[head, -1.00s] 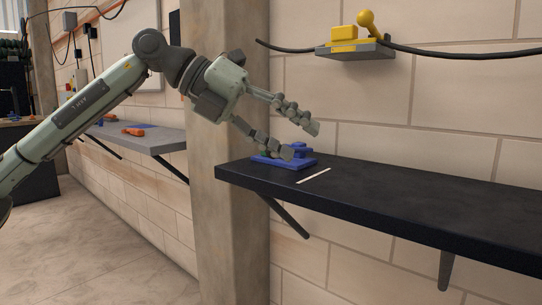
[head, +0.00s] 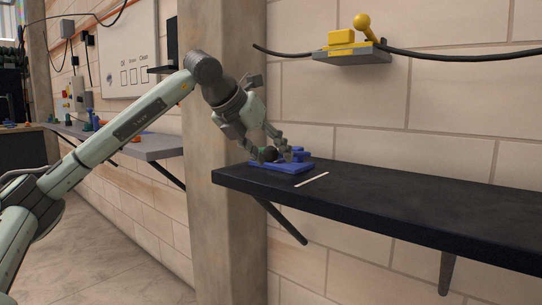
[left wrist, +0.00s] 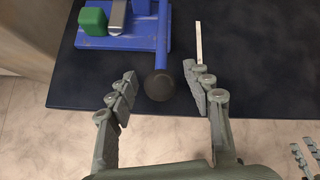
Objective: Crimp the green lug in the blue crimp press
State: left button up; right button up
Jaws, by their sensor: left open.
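The blue crimp press (head: 292,167) sits on the left end of the black shelf; its base also shows in the left wrist view (left wrist: 120,43). A green block, the lug (left wrist: 92,22), stands upright on the press beside a grey metal part. The press's blue lever (left wrist: 161,35) reaches toward me and ends in a black knob (left wrist: 159,86). My left gripper (left wrist: 160,74) is open, with one finger on each side of the knob and gaps between. In the head view my left gripper (head: 276,151) covers part of the press. Segmented fingers, likely my right gripper's (left wrist: 305,158), show partly at the wrist view's lower right.
A white strip (head: 312,180) lies on the black shelf (head: 400,212), right of the press; the shelf beyond is clear. A yellow device (head: 351,38) sits on a small wall bracket above. A concrete pillar (head: 222,220) stands left of the shelf.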

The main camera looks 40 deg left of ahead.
pick_arm(q)
jog(key=shift+w+f, duration=0.15)
jog(key=shift+c, duration=0.4)
grip_shut()
